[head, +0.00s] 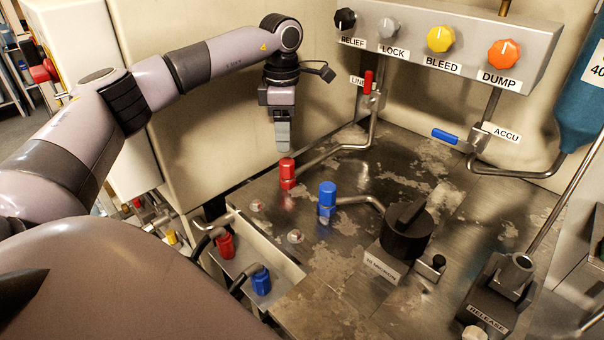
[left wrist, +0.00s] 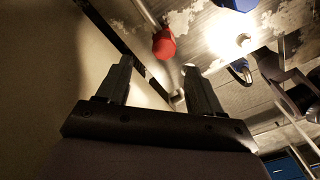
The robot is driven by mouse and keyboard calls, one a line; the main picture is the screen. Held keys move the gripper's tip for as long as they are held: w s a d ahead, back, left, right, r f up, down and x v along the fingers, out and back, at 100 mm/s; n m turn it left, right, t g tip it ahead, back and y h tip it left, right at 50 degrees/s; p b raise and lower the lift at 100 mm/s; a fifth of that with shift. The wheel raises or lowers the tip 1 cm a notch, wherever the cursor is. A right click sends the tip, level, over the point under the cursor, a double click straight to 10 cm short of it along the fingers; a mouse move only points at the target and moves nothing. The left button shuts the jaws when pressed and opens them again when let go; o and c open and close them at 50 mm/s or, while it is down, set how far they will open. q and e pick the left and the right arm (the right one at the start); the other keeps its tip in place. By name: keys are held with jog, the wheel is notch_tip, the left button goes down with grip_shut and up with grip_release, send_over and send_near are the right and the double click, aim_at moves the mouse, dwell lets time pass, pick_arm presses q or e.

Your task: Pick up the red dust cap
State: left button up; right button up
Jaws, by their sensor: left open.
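The red dust cap (head: 287,172) stands upright on the metal deck, left of a blue cap. In the left wrist view the red dust cap (left wrist: 164,43) shows beyond the fingertips, roughly between them but not inside the jaws. My left gripper (head: 283,150) points down just above the red cap, with a small apparent gap. In the left wrist view my left gripper (left wrist: 158,62) has its two fingers apart and nothing between them. My right gripper is not in view.
The blue cap (head: 327,198) stands close on the right. A black rotary knob (head: 406,232) and a release block (head: 500,295) stand farther right. Red (head: 225,246) and blue (head: 261,281) hose plugs sit at the lower left. A panel with knobs (head: 450,45) is behind.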

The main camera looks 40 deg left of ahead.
aim_at(285, 161)
pick_arm(q)
jog(key=shift+w+f, duration=0.3)
jog(key=shift+f, duration=0.45)
jog(key=f, duration=0.4)
jog(key=s+f, duration=0.1)
jog(key=f, duration=0.1)
jog(key=shift+d+f, duration=0.15)
jog(key=shift+f, duration=0.15)
grip_shut()
